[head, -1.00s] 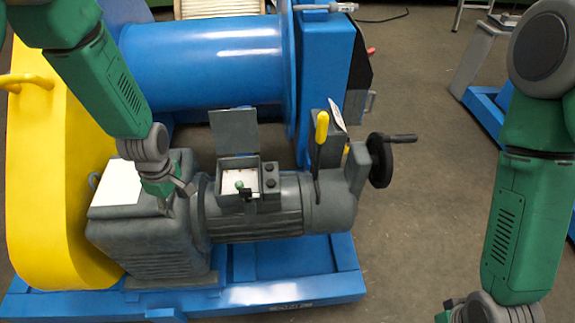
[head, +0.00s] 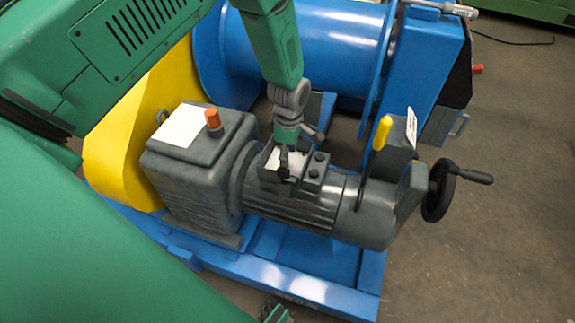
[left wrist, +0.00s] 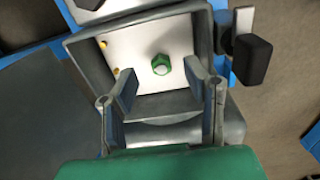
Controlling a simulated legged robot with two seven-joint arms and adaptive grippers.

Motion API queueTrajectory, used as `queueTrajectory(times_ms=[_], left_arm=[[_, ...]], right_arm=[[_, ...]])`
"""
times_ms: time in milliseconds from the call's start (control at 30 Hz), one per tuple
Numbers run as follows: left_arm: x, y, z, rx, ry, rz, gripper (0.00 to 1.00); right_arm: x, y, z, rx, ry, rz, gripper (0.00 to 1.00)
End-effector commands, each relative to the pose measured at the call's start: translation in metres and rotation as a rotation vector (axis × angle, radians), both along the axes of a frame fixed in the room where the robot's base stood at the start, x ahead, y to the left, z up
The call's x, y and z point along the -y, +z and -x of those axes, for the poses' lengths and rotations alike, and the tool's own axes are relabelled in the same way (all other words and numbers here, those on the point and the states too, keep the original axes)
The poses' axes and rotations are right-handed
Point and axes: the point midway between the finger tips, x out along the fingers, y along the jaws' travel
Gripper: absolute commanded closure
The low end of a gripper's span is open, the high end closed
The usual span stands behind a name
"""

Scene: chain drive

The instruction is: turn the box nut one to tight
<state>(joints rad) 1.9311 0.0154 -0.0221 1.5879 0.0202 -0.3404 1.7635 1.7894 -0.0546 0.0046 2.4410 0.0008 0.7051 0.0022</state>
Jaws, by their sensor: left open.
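The box nut (left wrist: 161,64) is a green hex nut with a pale centre on the white floor of the small open grey box (left wrist: 90,70). In the head view this box (head: 265,172) sits on top of the motor, and my gripper covers the nut. My left gripper (head: 287,168) points down into the box. In the left wrist view its two fingers (left wrist: 160,84) are apart and empty, one on each side below the nut, with a clear gap to it.
A black block (left wrist: 252,58) stands beside the box. In the head view, an orange knob (head: 213,120) rises from the gearbox (head: 190,175) at left. A yellow-handled lever (head: 382,132) and a black handwheel (head: 438,192) are at right. A blue drum (head: 325,50) lies behind.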

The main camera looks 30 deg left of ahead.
Motion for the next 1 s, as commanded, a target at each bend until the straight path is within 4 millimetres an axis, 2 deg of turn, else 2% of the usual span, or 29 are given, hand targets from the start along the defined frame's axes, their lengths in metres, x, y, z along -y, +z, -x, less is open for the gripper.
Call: queueTrajectory(times_ms=[33,100,300,633,667,700,767,1000], left_arm=[[-0.002,-0.013,0.000,0.000,0.002,0.002,0.59],[-0.005,-0.025,0.001,0.000,0.003,0.007,0.59],[-0.011,-0.045,0.001,0.000,0.004,0.016,0.59],[-0.003,-0.043,0.000,0.001,0.001,0.003,0.59],[-0.003,-0.043,0.000,0.000,0.001,0.002,0.66],[-0.002,-0.043,0.000,0.000,0.002,0.001,0.80],[-0.002,-0.043,0.000,0.000,0.002,0.001,1.00],[-0.004,-0.045,0.000,0.001,0.000,0.014,1.00]], right_arm=[[0.000,-0.004,0.000,0.000,-0.001,0.000,0.60],[0.000,-0.007,0.000,0.000,-0.001,0.001,0.60],[0.000,-0.011,0.000,0.000,0.000,0.000,0.60],[0.000,-0.011,0.000,0.000,0.001,0.000,0.60],[0.000,-0.011,0.000,0.000,0.000,0.000,0.60],[0.000,-0.011,0.000,0.000,0.000,0.000,0.60],[0.000,-0.011,0.000,0.000,0.000,0.000,0.60],[0.000,-0.011,0.000,0.000,-0.001,0.000,0.60]])
